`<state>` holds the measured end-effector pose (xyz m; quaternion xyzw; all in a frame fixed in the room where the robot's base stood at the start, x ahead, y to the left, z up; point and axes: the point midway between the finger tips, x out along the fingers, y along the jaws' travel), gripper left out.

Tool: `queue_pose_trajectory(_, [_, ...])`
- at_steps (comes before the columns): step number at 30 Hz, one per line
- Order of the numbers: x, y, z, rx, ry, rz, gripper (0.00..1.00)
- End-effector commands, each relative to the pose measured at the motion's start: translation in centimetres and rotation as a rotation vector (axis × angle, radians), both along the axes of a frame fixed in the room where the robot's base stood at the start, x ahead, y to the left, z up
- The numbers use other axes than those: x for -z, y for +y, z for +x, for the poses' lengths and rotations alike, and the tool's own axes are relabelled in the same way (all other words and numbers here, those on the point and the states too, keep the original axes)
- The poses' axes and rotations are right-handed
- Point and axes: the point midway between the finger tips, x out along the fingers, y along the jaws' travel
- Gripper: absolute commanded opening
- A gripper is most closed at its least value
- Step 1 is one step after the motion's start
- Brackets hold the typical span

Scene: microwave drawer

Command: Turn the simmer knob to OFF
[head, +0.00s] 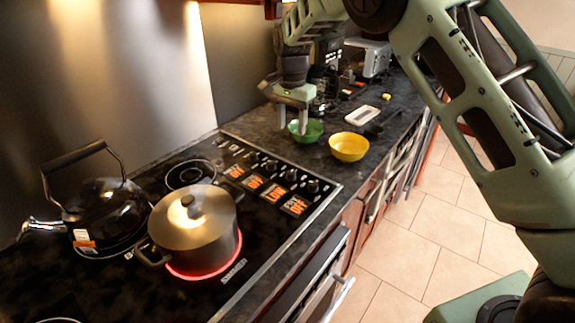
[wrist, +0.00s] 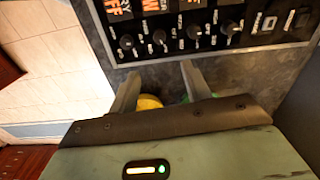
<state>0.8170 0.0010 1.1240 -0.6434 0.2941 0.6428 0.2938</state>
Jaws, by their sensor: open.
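A row of black knobs sits on the stove's control strip. In the head view one is the knob nearest the front edge (head: 313,186), and in the wrist view it appears leftmost (wrist: 126,41). Orange-lit panels (head: 274,193) stand beside the row, but their words are too small to read surely. I cannot tell which knob is simmer. My gripper (head: 292,122) is open and empty, above the counter by the green bowl, beyond the control strip. In the wrist view my gripper's fingers (wrist: 159,76) point toward the knob row, apart from it.
A lidded pot (head: 192,228) stands on a glowing red burner. A black kettle (head: 105,212) is at its left. A green bowl (head: 306,131) and yellow bowl (head: 348,147) sit on the counter near my gripper. A toaster (head: 368,57) stands farther back. Tiled floor is clear at right.

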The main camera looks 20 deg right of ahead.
Motion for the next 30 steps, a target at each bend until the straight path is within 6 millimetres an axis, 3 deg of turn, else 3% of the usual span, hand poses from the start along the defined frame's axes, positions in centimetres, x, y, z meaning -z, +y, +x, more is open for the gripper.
queue_pose_trajectory(18, [12.3, 0.0, -0.2, -0.003, 0.004, 0.000, 0.48])
queue_pose_trajectory(24, [14.9, 0.0, -0.1, -0.003, 0.001, -0.001, 0.48])
queue_pose_trajectory(30, [15.8, 0.1, -0.1, -0.003, -0.001, 0.001, 0.48])
